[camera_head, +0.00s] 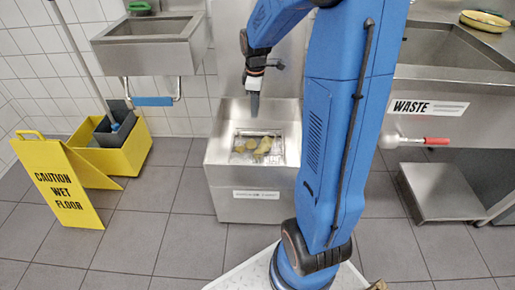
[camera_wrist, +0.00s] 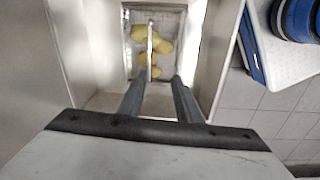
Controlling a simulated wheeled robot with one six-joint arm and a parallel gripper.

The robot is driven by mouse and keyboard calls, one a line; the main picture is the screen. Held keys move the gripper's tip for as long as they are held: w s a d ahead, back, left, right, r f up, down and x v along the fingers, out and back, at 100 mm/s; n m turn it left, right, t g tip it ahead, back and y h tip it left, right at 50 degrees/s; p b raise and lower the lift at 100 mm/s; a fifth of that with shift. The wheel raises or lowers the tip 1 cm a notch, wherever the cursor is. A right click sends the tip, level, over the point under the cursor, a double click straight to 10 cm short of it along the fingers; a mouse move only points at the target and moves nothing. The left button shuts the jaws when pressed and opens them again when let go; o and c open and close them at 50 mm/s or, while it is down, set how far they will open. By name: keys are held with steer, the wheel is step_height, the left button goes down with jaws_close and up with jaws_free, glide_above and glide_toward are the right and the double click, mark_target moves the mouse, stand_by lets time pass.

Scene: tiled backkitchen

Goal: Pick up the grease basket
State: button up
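The grease basket (camera_head: 291,148) is a metal basket holding yellow lumps, set inside an open steel box (camera_head: 222,165) on the floor. In the wrist view the basket (camera_wrist: 179,30) is ahead of my fingertips, with a thin upright bar (camera_wrist: 150,50), which looks like its handle, across its middle. My gripper (camera_head: 254,103) points down above the back of the box in the head view. In the wrist view my gripper (camera_wrist: 158,78) is open, its two fingers apart with nothing between them. The bar's far end lies beyond the fingertips.
A steel sink (camera_head: 150,50) hangs at the left, with a yellow mop bucket (camera_head: 120,155) and a wet-floor sign (camera_head: 65,185) below. A WASTE sink (camera_head: 450,110) with a red-handled valve (camera_head: 435,141) and a low steel platform (camera_head: 440,190) stand at the right.

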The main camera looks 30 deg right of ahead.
step_height(320, 180, down, 3)
steer(key=w+d+n, duration=0.1)
steer(key=w+d, duration=0.1)
glide_above(258, 151)
step_height(258, 151, down, 18)
steer(key=shift+r, duration=0.15)
jaws_close()
stand_by(0.5)
steer(key=shift+w, duration=0.1)
stand_by(1.2)
